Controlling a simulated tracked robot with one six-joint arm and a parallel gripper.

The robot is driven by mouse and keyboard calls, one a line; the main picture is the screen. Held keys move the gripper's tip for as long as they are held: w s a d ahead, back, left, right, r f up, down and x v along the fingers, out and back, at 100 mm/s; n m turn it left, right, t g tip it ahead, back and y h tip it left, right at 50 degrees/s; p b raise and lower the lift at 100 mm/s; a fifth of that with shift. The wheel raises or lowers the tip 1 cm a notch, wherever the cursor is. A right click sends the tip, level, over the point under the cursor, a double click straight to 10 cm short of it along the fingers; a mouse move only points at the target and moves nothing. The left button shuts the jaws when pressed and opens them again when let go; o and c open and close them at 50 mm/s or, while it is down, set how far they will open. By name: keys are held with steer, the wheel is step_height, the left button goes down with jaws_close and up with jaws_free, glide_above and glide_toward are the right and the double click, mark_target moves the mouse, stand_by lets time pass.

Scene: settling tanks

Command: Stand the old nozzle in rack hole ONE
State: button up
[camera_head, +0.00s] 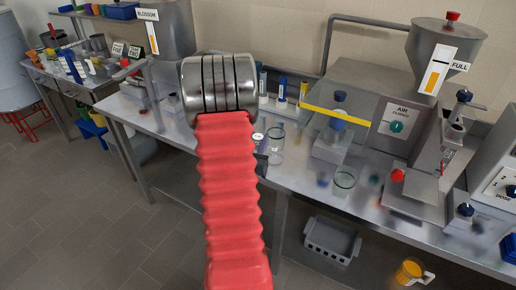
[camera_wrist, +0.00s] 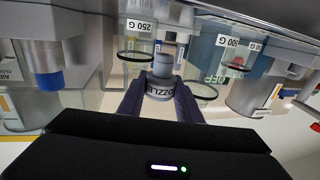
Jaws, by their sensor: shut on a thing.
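In the wrist view, my gripper (camera_wrist: 160,92) has two dark fingers closed on either side of a grey nozzle (camera_wrist: 162,68). The nozzle has a wide collar with a partly covered label, of which "OZZLE" reads, and a narrower end pointing away from the camera. In the head view, my red ribbed arm with its metal end covers the middle of the picture. It hides the nozzle and most of the gripper. I cannot make out a rack hole marked ONE in either view.
A steel bench (camera_head: 310,180) carries a glass jar (camera_head: 344,180), a blue-knobbed block (camera_head: 333,140) and a FULL hopper (camera_head: 440,55). A side table (camera_head: 62,78) with small signs stands far left. A grey crate (camera_head: 330,240) is below.

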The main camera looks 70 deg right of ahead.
steer(key=shift+f, duration=2.1)
steer(key=shift+f, duration=0.1)
steer(key=o, duration=1)
steer(key=shift+o, duration=0.2)
steer(key=a, duration=0.7)
steer(key=shift+s+a, duration=0.25)
steer(key=shift+a, duration=0.05)
steer(key=shift+w, duration=0.1)
